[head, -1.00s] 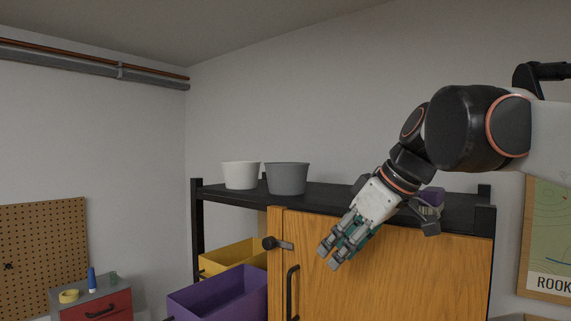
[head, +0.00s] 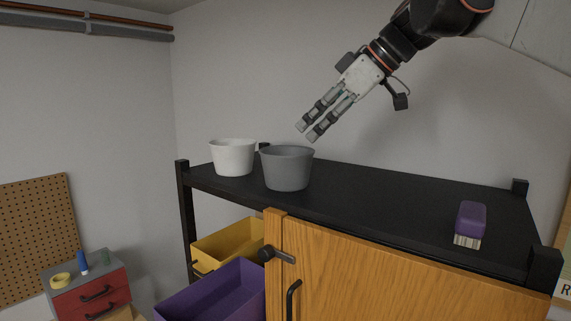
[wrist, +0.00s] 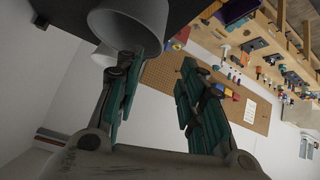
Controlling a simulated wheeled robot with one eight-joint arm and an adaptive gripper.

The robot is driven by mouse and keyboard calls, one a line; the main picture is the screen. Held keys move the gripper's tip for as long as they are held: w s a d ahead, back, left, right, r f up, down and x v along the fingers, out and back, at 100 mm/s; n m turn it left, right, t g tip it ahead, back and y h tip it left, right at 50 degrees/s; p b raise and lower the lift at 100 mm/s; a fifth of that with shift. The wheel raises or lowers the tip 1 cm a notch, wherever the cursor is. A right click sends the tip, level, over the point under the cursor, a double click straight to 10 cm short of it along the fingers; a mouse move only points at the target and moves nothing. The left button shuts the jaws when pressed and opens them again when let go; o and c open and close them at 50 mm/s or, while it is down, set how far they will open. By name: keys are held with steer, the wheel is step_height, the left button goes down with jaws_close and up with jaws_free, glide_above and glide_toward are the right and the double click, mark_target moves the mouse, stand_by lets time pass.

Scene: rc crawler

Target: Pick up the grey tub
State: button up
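The grey tub (head: 287,170) stands upright on the black shelf top (head: 385,197), towards its left end. A white tub (head: 233,158) stands just left of it. My gripper (head: 307,132) is above and slightly right of the grey tub, pointing down and left, apart from it. In the wrist view my gripper (wrist: 160,95) has its two padded fingers spread with nothing between them. A grey tub shape (wrist: 135,22) fills the upper left of the wrist view, beyond the left finger; a second rim shows partly behind it.
A purple brush (head: 470,223) lies at the shelf's right end. The shelf between it and the tubs is clear. Corner posts rise at the shelf edges. Below are a wooden cabinet door (head: 380,280), a yellow bin (head: 228,243) and a purple bin (head: 215,295).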

glide_toward(270, 168)
steer(key=x, duration=0.2)
steer(key=p+x, duration=0.1)
steer(key=x, duration=0.4)
steer(key=shift+w+a+f+p, duration=0.1)
steer(key=shift+w+p, duration=0.3)
steer(key=shift+w, duration=0.05)
jaws_close()
